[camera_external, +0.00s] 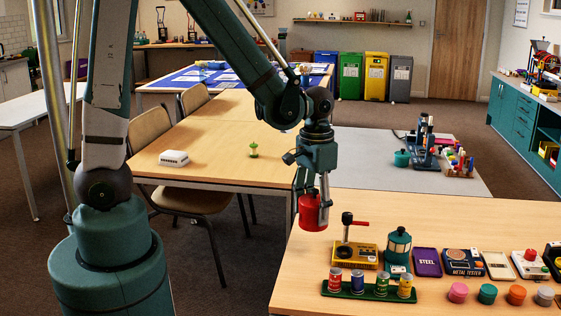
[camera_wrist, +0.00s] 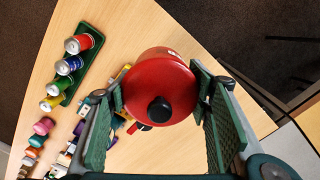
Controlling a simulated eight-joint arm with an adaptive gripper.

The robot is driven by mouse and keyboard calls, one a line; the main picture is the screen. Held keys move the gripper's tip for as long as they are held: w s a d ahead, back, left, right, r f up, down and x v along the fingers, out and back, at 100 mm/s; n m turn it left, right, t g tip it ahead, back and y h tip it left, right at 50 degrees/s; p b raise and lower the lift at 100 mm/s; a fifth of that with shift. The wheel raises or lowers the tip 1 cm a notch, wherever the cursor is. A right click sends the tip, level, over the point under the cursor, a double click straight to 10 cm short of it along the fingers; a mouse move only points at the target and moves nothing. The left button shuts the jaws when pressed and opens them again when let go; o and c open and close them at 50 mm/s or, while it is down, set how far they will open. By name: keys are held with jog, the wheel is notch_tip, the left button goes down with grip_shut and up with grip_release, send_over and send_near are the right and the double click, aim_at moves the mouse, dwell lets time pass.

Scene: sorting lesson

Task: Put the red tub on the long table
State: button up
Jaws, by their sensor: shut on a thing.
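The red tub (camera_external: 314,213) hangs from my gripper (camera_external: 323,190) in the external view, over the left end of the near wooden table. In the wrist view the red tub (camera_wrist: 160,84) shows from above, with a black knob on its lid. My gripper (camera_wrist: 163,95) has a green pad on each side of the tub and is shut on it. The tub appears to be above the tabletop, but its exact height is hard to tell. A long wooden table (camera_external: 215,145) stands behind and to the left, with a white box (camera_external: 174,159) and a small green item (camera_external: 253,150) on it.
The near table (camera_external: 460,215) holds a green rack of cans (camera_external: 370,290), a yellow device with a lever (camera_external: 353,255), a green lantern-like canister (camera_external: 398,248) and several testers and coloured lids. A grey surface (camera_external: 385,160) lies behind. Chairs (camera_external: 152,135) stand left of the long table. Much of the long table is bare.

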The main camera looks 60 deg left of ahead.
aim_at(314, 227)
jog(key=shift+f+b, duration=0.75)
jog(key=shift+f, duration=2.1)
jog(key=shift+f, duration=0.15)
jog(key=shift+f+b, duration=0.6)
jog(key=shift+f, duration=1.3)
jog(key=shift+f, duration=0.2)
jog(key=o, duration=2.1)
jog(key=shift+r, duration=0.1)
jog(key=shift+r+p, duration=1.5)
jog(key=shift+r, duration=4.6)
